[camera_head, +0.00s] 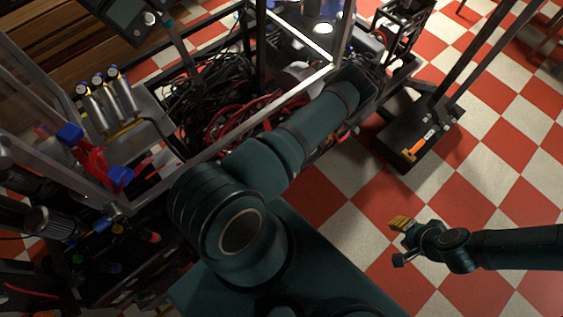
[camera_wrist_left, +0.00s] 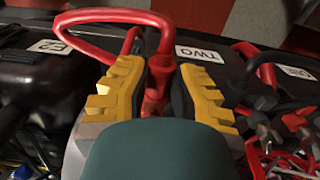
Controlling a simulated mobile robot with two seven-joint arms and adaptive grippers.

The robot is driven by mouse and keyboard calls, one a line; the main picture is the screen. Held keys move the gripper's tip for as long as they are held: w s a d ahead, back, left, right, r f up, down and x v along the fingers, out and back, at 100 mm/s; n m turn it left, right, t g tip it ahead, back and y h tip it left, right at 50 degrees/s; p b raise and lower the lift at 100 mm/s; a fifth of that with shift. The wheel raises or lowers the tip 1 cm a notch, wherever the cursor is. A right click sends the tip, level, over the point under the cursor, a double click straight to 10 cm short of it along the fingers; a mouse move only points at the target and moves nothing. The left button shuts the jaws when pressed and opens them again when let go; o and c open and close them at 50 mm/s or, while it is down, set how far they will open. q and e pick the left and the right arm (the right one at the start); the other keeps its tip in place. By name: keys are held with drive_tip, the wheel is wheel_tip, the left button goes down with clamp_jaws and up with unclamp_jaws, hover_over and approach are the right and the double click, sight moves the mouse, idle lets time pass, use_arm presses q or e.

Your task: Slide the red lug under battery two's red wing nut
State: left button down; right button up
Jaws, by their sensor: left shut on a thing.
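In the left wrist view, the yellow ridged fingers of my left gripper (camera_wrist_left: 160,92) stand either side of a red cable end (camera_wrist_left: 155,82), the red lug part, and are shut on it. Its red cable (camera_wrist_left: 110,15) loops up and to the left. Battery two (camera_wrist_left: 228,75), black with a "TWO" label (camera_wrist_left: 199,54), lies just beyond the fingers. I cannot make out its red wing nut apart from the red parts between the fingers. In the head view, my left gripper (camera_head: 368,76) is small and dark at the frame's right end. My right gripper (camera_head: 399,232), with yellow pads, hangs over the floor, away from the batteries.
Another black battery labelled "ONE" (camera_wrist_left: 299,72) with a red cable (camera_wrist_left: 255,62) sits at the right. A black case with a white label (camera_wrist_left: 50,47) is at the left. Red and black cables (camera_head: 225,105) crowd the metal frame. Checkered floor (camera_head: 490,150) is open at right.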

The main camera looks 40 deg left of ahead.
use_arm(q)
drive_tip(key=shift+a, duration=0.6)
drive_tip(key=c, duration=0.9)
unclamp_jaws()
wheel_tip(320, 180, up, 12)
